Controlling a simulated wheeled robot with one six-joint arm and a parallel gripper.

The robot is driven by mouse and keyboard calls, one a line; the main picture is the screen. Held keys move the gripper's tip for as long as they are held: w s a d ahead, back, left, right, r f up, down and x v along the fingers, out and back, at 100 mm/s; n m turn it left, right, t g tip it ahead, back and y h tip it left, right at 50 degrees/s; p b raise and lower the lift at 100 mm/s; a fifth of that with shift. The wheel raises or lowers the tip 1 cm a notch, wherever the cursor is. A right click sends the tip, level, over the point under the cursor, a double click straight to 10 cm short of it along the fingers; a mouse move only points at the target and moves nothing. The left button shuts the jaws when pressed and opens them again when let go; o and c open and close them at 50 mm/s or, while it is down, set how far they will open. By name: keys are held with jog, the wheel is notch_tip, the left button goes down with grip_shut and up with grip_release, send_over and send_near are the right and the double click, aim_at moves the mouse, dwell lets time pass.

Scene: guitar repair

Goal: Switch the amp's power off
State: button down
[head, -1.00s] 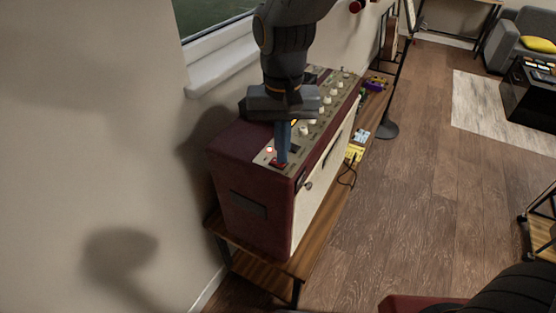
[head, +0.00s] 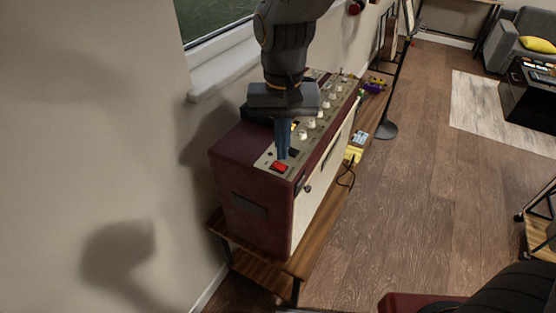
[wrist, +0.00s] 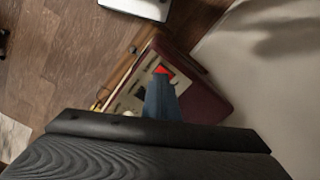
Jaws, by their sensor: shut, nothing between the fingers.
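The maroon amp (head: 245,165) stands on a wooden bench by the wall, its cream control panel on top. The red power switch (head: 279,167) sits at the near end of the panel, and it also shows in the wrist view (wrist: 166,71). A small indicator (head: 270,154) beside the switch looks dark. My gripper (head: 282,157) is shut and empty, its blue fingers pointing down just behind the switch. In the wrist view the fingertips (wrist: 161,77) overlap the switch's edge; I cannot tell whether they touch it.
A row of white knobs (head: 302,134) runs along the panel behind my fingers. A yellow pedal (head: 353,154) and other pedals lie on the wooden bench (head: 318,237) right of the amp. The wall and window sill (head: 225,75) are close on the left.

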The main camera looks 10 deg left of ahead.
aim_at(282, 167)
notch_tip(282, 167, up, 4)
jog(key=p, duration=0.3)
dwell(0.5)
jog(key=d+f+b, duration=0.2)
jog(key=d+f, duration=0.1)
jog(key=d, duration=0.5)
jog(key=s+d+f+m+t+b, duration=0.1)
jog(key=d+f+b, duration=0.2)
jog(key=d, duration=0.5)
jog(key=s+d+f+b, duration=0.1)
jog(key=d+f, duration=0.3)
jog(key=d, duration=0.4)
jog(key=shift+s+d+f+b, duration=0.15)
jog(key=shift+s+f+b, duration=0.2)
jog(key=shift+b, duration=0.4)
jog(key=shift+w, duration=0.1)
